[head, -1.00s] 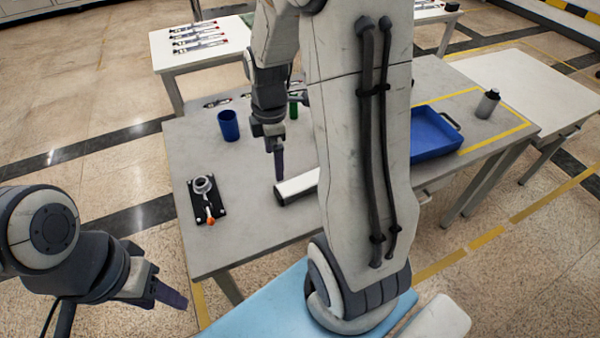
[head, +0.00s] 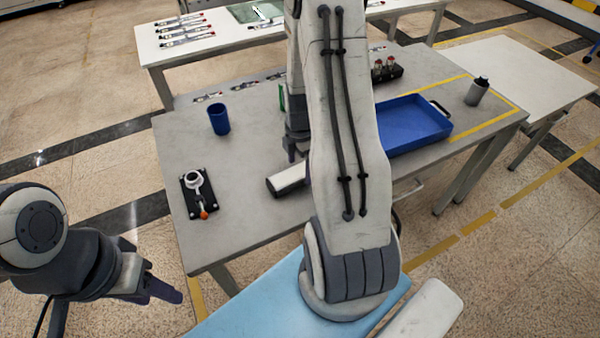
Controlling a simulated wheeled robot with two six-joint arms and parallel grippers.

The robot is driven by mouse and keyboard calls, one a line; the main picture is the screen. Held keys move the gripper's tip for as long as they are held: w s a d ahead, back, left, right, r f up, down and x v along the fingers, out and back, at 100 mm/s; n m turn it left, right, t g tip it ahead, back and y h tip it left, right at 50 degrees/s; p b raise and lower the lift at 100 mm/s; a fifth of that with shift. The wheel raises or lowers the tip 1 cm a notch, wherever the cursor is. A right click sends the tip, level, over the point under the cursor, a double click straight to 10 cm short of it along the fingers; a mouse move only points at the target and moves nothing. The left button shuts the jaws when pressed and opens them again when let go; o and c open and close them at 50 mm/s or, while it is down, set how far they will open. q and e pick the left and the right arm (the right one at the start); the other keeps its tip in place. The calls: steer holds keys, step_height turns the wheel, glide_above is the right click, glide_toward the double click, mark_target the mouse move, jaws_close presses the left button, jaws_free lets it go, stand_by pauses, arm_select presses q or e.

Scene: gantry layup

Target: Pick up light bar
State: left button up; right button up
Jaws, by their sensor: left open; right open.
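The light bar, a white bar with a dark end cap (head: 286,181), lies on the grey table. Its right part is hidden behind my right arm. My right gripper (head: 291,154) is just behind the bar's visible part in the head view. Its fingers are partly hidden by the arm, and I cannot tell whether they touch the bar. It is open. My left gripper (head: 165,291) is at the lower left, open and empty, off the table's front-left side and well away from the bar.
On the grey table (head: 245,220) are a blue cup (head: 219,119), a black fixture with an orange-tipped lever (head: 196,194), a blue tray (head: 410,132), a black block with red-topped parts (head: 386,70) and a grey bottle (head: 477,92). The front-left tabletop is clear.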

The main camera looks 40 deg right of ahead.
steer(key=shift+f, duration=0.8)
jaws_close()
steer(key=shift+r, duration=0.1)
